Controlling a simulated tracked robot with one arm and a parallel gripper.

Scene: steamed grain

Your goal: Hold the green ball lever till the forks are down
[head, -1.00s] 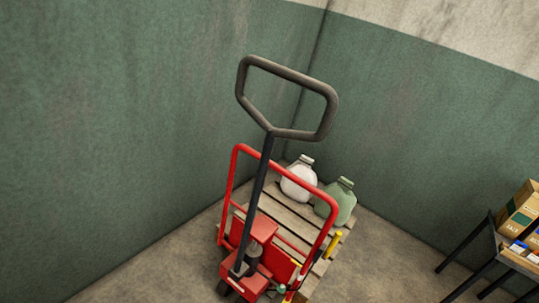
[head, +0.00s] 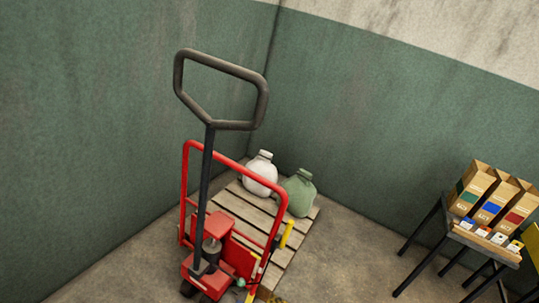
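A red hand pallet truck (head: 226,225) with a tall dark loop handle (head: 206,140) stands in the lower middle of the head view. A small green ball (head: 241,282) shows low on its right side, near yellow parts; it looks like the end of the green ball lever. The forks are hidden under a wooden pallet (head: 283,255), so I cannot tell their height. A white jug (head: 261,174) and a green jug (head: 299,194) stand on the pallet. My gripper is not in view.
Green and cream walls meet in a corner behind the pallet. At right stands a dark-legged table (head: 484,243) with several cardboard boxes (head: 474,187) and small items. A yellow thing (head: 532,241) is cut off at the right edge. Bare floor (head: 345,262) lies between truck and table.

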